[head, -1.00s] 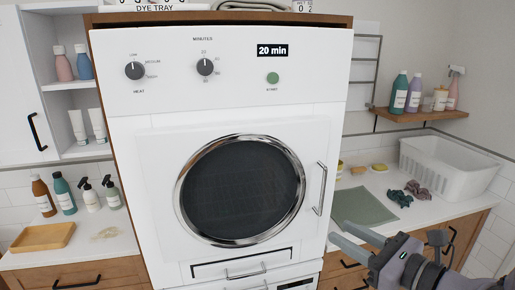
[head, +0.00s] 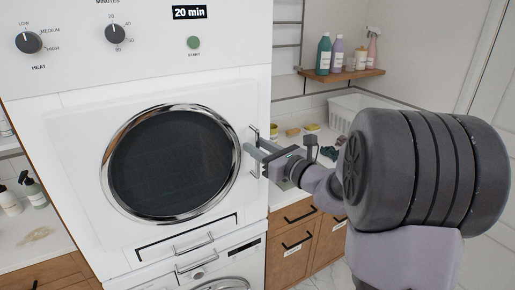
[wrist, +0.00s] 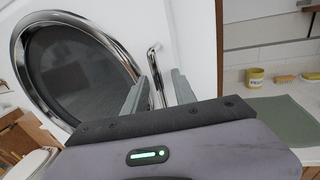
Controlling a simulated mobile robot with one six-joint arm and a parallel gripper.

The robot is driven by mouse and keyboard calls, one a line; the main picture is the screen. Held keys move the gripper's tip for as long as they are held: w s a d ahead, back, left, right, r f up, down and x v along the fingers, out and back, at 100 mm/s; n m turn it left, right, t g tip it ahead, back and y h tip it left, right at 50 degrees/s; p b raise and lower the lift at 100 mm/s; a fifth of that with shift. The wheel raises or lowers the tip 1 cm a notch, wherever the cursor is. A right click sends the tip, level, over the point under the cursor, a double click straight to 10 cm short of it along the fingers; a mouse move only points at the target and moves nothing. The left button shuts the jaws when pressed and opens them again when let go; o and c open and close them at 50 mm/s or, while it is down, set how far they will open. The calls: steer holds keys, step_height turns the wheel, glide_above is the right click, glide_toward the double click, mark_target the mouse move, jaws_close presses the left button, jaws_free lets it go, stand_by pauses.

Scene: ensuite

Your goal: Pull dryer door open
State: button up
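The dryer door (head: 75,150) is a white panel with a round dark window in a chrome ring, and it looks closed. Its slim metal handle (head: 254,165) stands upright at the door's right edge. My gripper (head: 256,149) reaches in from the right, its fingers at the upper part of the handle. In the wrist view the handle (wrist: 154,62) shows between the two fingers of my gripper (wrist: 158,88), which are apart. The handle's lower part is hidden behind my gripper there. I cannot tell whether either finger touches the handle.
A counter with wooden drawers (head: 297,247) stands right of the dryer, holding a white basket (head: 350,108) and a green cloth (wrist: 280,120). A wall shelf (head: 342,75) with bottles hangs above. Another white machine (head: 215,270) sits below the dryer.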

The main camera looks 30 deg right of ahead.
jaws_close()
stand_by(1.5)
